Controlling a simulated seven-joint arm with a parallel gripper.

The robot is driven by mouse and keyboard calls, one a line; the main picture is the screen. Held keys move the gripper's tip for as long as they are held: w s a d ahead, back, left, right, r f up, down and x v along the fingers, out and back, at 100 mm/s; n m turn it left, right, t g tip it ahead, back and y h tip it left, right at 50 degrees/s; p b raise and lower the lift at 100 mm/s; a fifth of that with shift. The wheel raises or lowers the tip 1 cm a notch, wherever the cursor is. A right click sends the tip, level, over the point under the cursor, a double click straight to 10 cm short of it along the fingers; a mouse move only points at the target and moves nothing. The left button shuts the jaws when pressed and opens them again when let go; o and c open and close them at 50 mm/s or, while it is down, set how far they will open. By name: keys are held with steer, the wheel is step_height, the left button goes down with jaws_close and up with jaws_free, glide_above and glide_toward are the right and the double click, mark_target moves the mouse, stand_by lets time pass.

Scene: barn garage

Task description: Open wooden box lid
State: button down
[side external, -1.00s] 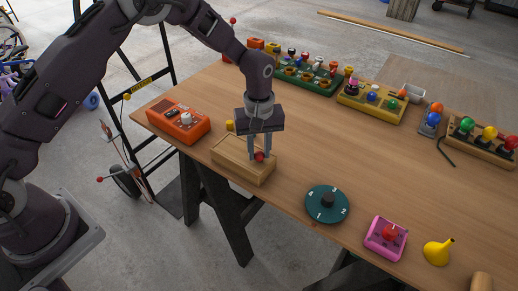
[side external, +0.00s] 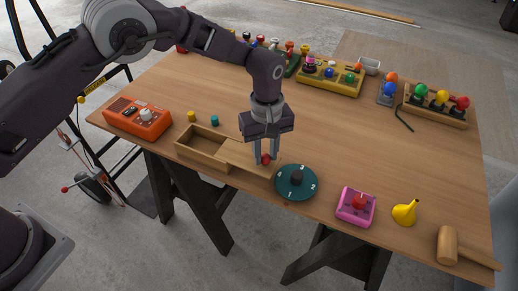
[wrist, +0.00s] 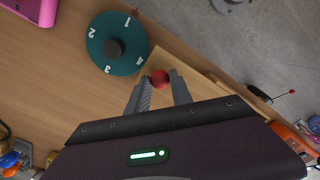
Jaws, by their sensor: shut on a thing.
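The wooden box (side external: 203,148) stands near the table's front edge, with much of its hollow inside uncovered. Its flat sliding lid (side external: 238,155) sticks out to the right, over the table. A red knob (side external: 265,159) sits near the lid's right end. My gripper (side external: 265,161) points down and is shut on the red knob. In the wrist view the knob (wrist: 160,79) shows between the two fingertips (wrist: 160,84), with part of the lid (wrist: 190,72) beside it. The box's inside looks empty from the side; the box is mostly hidden in the wrist view.
A green numbered dial (side external: 296,182) lies just right of the lid's end, very close to it. A pink switch box (side external: 356,206), a yellow funnel (side external: 404,214) and a mallet (side external: 448,245) are farther right. An orange device (side external: 138,118) stands left of the box. The table's middle is clear.

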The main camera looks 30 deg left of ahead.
steer(key=c, duration=1.1)
jaws_free()
steer(key=shift+c, duration=0.2)
step_height(320, 180, up, 7)
steer(key=shift+r, duration=0.1)
steer(key=shift+a, duration=0.1)
steer(key=s+a+r+m+t, duration=0.1)
steer(key=s+a+r, duration=0.35)
steer(key=r, duration=0.25)
steer(key=s+a+r+m+t+h, duration=0.1)
steer(key=s+a+r+m, duration=0.15)
steer(key=a+r, duration=0.35)
steer(key=s+a+r+m+t, duration=0.1)
steer(key=s+a+r, duration=0.35)
steer(key=r, duration=0.35)
steer(key=s+a+m+t, duration=0.1)
steer(key=s+a+m, duration=0.1)
steer(key=s, duration=0.7)
steer(key=s+a+f+m+t+y, duration=0.1)
steer(key=s+a, duration=0.3)
steer(key=s, duration=0.6)
steer(key=shift+f+m+t, duration=0.3)
steer(key=shift+m, duration=0.45)
